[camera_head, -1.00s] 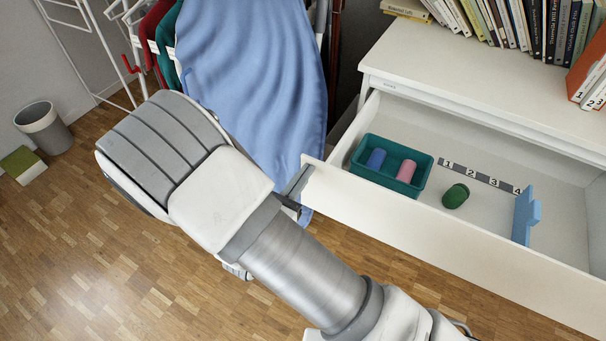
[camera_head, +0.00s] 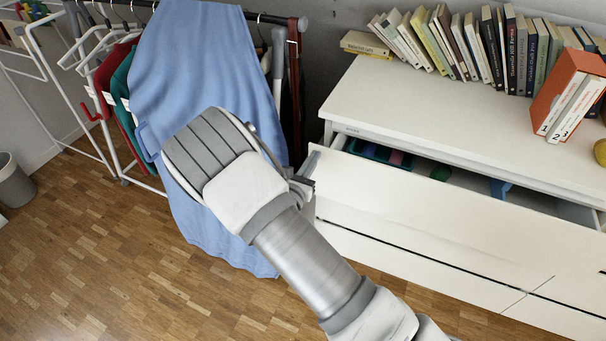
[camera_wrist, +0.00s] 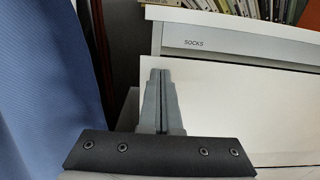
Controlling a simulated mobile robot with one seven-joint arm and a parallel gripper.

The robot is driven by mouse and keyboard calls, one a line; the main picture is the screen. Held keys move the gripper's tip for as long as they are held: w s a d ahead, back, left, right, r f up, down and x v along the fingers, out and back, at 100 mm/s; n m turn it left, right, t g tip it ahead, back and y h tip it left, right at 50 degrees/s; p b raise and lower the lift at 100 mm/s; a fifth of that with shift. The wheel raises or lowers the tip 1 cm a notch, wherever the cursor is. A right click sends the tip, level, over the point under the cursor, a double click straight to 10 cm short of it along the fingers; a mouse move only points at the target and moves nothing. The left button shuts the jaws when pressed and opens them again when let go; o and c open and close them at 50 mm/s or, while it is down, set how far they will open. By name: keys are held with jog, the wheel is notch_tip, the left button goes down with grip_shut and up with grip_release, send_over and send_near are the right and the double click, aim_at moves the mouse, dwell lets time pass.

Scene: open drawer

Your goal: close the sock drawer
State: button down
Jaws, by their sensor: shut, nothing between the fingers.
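The sock drawer (camera_head: 430,222) is the top drawer of the white dresser and stands partly open, with a narrow gap behind its front. In the gap I see parts of a teal box (camera_head: 370,150), a green rolled sock (camera_head: 441,173) and a blue piece (camera_head: 500,188). My gripper (camera_head: 304,184) is shut and empty at the left end of the drawer front. In the wrist view its fingers (camera_wrist: 160,78) are together over the drawer front (camera_wrist: 235,110), near its upper left corner. The label "SOCKS" (camera_wrist: 193,43) is on the rail above. Whether the fingertips touch the front I cannot tell.
A clothes rack with a blue cloth (camera_head: 205,70) hangs close on the left of my arm and the dresser. Books (camera_head: 480,45), an orange binder (camera_head: 560,90) and a yellow fruit (camera_head: 600,151) stand on the dresser top (camera_head: 440,110). The wooden floor (camera_head: 110,250) at left is clear.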

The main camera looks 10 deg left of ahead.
jog(key=x, duration=0.8)
jog(key=shift+w+r, duration=0.1)
jog(key=shift+w+r, duration=0.1)
